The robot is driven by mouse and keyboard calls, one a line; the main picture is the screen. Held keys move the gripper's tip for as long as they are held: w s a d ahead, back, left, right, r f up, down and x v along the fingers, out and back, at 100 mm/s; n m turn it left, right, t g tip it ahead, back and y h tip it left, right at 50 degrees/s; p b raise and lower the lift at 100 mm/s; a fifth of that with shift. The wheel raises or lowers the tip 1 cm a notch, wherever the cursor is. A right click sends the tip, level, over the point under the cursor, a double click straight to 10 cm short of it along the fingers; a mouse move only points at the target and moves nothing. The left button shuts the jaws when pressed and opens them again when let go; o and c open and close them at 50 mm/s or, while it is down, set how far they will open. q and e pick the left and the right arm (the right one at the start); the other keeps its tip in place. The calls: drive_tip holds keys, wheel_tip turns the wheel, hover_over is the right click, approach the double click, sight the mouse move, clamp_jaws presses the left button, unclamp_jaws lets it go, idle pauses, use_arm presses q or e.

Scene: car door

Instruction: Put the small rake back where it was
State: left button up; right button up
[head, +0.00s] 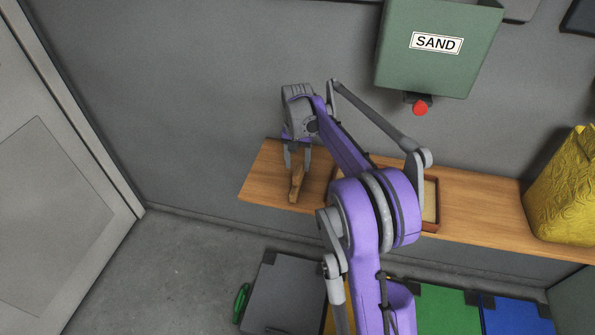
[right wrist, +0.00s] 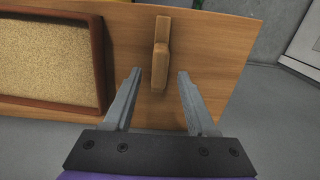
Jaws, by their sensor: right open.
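The small rake (head: 297,184), a light brown wooden piece, is on the left end of the wooden shelf (head: 262,179). My right gripper (head: 298,163) is open and close above the rake. In the right wrist view the rake's near end lies between the lines of the two open fingers (right wrist: 159,76), with a gap on each side. My left gripper is not in view.
A dark-framed sand tray (right wrist: 98,62) lies on the shelf beside the rake; my arm partly hides it in the head view. A green SAND box (head: 432,68) with a red knob (head: 420,108) hangs above. A yellow bag (head: 565,195) stands at right. Bins are below.

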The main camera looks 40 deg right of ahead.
wheel_tip(320, 180, up, 7)
drive_tip(key=shift+f, duration=0.2)
drive_tip(key=s+a+n+t, duration=0.3)
drive_tip(key=s+a+n, duration=0.2)
drive_tip(key=s+a, duration=0.8)
drive_tip(key=s+a+f+n+t, duration=0.2)
drive_tip(key=s+a+f+n, duration=0.3)
drive_tip(key=s+a+f, duration=0.3)
drive_tip(key=s+a, duration=0.2)
drive_tip(key=s, duration=0.2)
drive_tip(key=shift+s+a+f, duration=0.15)
drive_tip(key=shift+s+a, duration=0.15)
drive_tip(key=shift+s, duration=0.1)
